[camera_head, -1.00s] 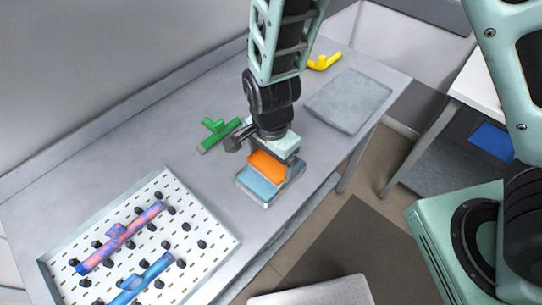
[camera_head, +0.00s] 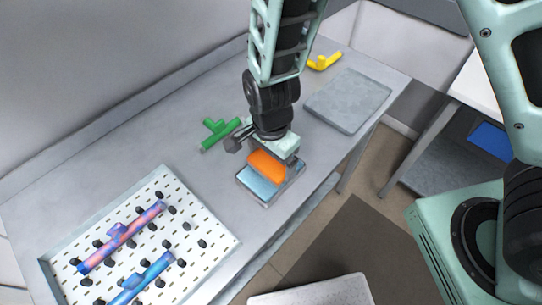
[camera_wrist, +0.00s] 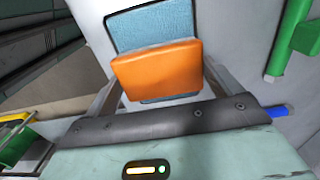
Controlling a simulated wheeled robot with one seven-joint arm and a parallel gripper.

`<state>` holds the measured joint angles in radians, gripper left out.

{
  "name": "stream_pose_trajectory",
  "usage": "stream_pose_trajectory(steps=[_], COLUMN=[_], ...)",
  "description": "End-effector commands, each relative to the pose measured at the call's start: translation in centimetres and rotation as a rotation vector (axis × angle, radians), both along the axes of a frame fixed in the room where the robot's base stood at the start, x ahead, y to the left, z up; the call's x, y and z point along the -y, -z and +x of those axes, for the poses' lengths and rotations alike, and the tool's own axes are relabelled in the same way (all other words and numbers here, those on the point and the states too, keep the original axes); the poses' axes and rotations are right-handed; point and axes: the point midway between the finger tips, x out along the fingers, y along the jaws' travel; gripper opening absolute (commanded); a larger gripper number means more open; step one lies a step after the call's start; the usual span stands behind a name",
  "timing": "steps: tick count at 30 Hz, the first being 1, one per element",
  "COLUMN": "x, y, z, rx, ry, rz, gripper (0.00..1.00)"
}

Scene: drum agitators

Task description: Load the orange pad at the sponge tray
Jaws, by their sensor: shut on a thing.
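The orange pad (camera_head: 267,166) is held by my gripper (camera_head: 275,160) over the sponge tray (camera_head: 265,198), a small tray with a light blue sponge surface near the table's front edge. In the wrist view the orange pad (camera_wrist: 158,70) is between the fingers of my gripper (camera_wrist: 160,85). It hides part of the blue sponge tray (camera_wrist: 150,22) behind it. The pad looks slightly tilted. I cannot tell whether it touches the sponge.
A green T-shaped piece (camera_head: 219,130) lies left of my gripper. A pegged white rack (camera_head: 205,225) holds two coloured T-shaped pieces at the lower left. A grey mat (camera_head: 347,99) and a yellow piece (camera_head: 324,62) lie farther back.

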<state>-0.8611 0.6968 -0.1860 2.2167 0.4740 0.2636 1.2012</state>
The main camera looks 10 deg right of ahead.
Motion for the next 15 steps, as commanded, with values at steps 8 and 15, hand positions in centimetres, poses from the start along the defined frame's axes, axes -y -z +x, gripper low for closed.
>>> stream_pose_trajectory(steps=[8,15], x=[0.0,0.0], y=[-1.0,-2.9], z=[-0.1,0.0], rx=[-0.002,-0.002], ry=[-0.001,0.000], rz=[-0.002,-0.001], gripper=[0.72,0.72])
